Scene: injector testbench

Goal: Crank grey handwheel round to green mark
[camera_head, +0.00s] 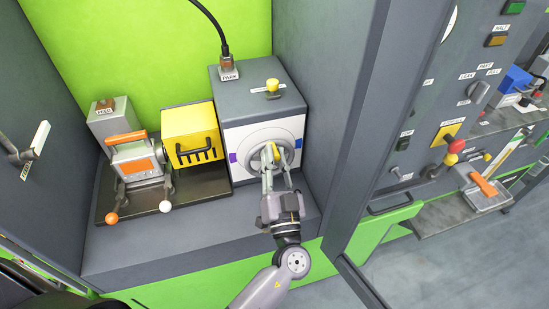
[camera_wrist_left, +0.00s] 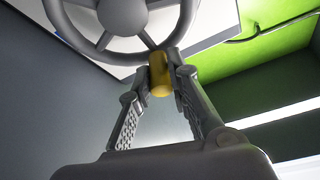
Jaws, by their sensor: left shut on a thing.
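The grey handwheel (camera_head: 287,157) is on the white front plate (camera_head: 247,135) of a grey box. Its rim and spokes show large at the top of the left wrist view (camera_wrist_left: 68,31). A yellow crank knob (camera_wrist_left: 160,78) sits at the wheel's rim. My left gripper (camera_head: 272,160) is shut on this knob, with one finger on each side, and covers part of the wheel in the head view. The plate has a purple mark (camera_head: 233,157) at its left edge and a blue mark (camera_head: 299,143) at its right. I cannot make out a green mark. My right gripper is not in view.
A yellow box (camera_head: 190,133) with a black handle and a grey device with an orange handle (camera_head: 126,138) stand left of the wheel box. A yellow knob (camera_head: 272,86) tops the box. A grey wall (camera_head: 335,90) rises close on the right.

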